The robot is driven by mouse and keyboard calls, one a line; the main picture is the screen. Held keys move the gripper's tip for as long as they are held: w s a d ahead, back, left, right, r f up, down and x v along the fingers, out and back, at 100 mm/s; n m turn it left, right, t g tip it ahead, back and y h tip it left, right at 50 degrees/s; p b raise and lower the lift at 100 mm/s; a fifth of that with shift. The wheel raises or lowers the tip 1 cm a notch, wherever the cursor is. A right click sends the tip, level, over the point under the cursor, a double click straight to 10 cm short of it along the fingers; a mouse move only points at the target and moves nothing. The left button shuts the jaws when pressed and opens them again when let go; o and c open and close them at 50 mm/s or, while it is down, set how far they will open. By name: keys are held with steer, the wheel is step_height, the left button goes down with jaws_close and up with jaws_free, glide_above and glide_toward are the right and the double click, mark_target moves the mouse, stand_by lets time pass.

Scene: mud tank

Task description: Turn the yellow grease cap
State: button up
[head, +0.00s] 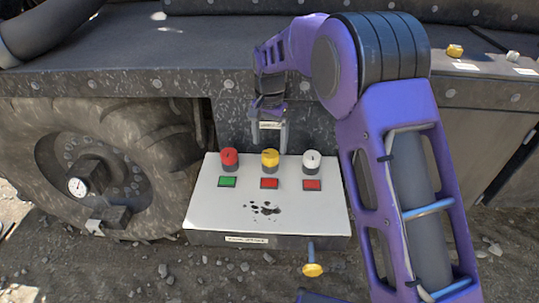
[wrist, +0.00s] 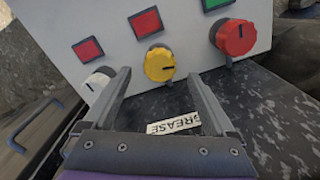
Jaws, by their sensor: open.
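The yellow grease cap (head: 270,158) is the middle of three round caps along the back of a white panel (head: 325,215). Its dark pointer mark shows in the wrist view (wrist: 158,66). A red indicator (head: 269,184) is in front of it. My gripper (head: 271,137) is open and empty, just behind and above the yellow cap. In the wrist view the cap appears between the two fingertips (wrist: 160,76), slightly beyond them. I cannot tell whether either finger touches it.
A red cap (head: 229,158) with a green indicator (head: 227,182) is left of the yellow one. A white cap (head: 312,160) with a red indicator (head: 313,185) is right; in the wrist view it lies close to one finger. A big tyre (head: 150,140) stands left.

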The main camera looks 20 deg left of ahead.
mark_target(269, 155)
steer(key=shift+f, duration=2.35)
steer(key=c, duration=1.4)
steer(key=shift+o, duration=0.2)
